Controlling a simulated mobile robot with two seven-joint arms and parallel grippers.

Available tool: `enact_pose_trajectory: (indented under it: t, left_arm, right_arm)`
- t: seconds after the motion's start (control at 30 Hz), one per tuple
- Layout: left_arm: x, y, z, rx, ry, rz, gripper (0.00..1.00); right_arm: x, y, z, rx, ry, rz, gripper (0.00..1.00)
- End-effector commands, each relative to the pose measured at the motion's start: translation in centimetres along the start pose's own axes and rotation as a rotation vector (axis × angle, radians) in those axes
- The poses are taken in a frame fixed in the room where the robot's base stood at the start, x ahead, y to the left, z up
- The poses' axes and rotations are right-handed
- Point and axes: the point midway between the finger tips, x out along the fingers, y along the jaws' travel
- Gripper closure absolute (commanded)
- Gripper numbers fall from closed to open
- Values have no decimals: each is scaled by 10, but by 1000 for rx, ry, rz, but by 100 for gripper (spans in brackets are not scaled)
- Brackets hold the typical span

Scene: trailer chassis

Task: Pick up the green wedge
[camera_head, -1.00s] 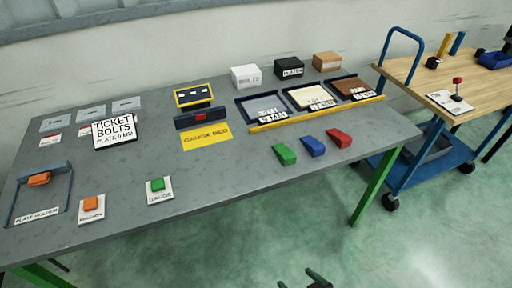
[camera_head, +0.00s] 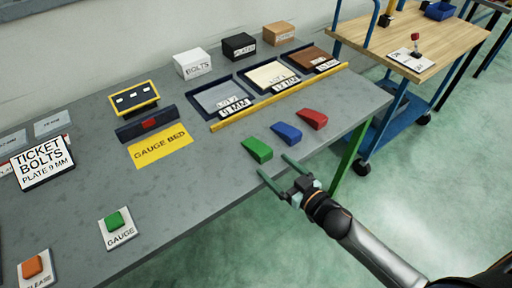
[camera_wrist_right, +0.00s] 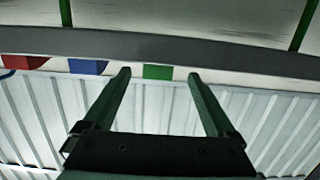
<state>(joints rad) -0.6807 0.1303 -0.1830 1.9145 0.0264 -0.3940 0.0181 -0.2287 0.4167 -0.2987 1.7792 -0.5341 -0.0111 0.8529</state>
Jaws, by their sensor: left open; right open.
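The green wedge (camera_head: 257,149) lies on the grey table near its front edge, left of the blue and red wedges. In the right wrist view the green wedge (camera_wrist_right: 158,72) shows beyond and between the fingertips. My right gripper (camera_head: 274,166) is open and empty, with its fingers pointing toward the table edge just in front of the green wedge. It also shows open in the right wrist view (camera_wrist_right: 158,75). The fingers appear apart from the wedge. My left gripper is not in view.
The blue wedge (camera_head: 286,133) and red wedge (camera_head: 313,119) lie close by on the right. A yellow bar (camera_head: 280,97) runs behind the wedges, before the plate trays. The yellow gauge bed sheet (camera_head: 160,146) lies left. The table between is clear.

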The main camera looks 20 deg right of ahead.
Motion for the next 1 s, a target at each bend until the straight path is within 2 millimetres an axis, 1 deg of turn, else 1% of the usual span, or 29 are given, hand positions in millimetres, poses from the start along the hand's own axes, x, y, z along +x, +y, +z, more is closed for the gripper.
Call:
enact_pose_trajectory:
  t: [0.03,0.2,0.3,0.47,0.57,0.7,0.8,0.9,1.0]
  left_arm:
    - [0,0,1,0,-1,1,50]
    - [0,0,2,0,-2,1,50]
    - [1,0,2,0,-2,1,50]
    - [0,1,2,0,-2,1,50]
    - [0,1,1,1,-2,2,50]
    - [-1,1,0,1,-1,2,50]
    - [1,0,1,1,0,1,50]
    - [2,0,1,1,1,1,50]
    - [2,0,1,1,1,1,50]
  right_arm:
    - [10,0,-1,0,3,0,9]
    - [34,0,-1,0,2,1,9]
    - [43,0,-1,0,0,1,9]
    - [50,0,-1,1,0,1,9]
    - [60,1,-4,-1,1,2,9]
    - [79,2,-9,0,1,2,9]
    - [91,2,-6,1,0,1,9]
    - [97,2,-6,2,-1,1,9]
    - [98,2,-6,2,-1,1,9]
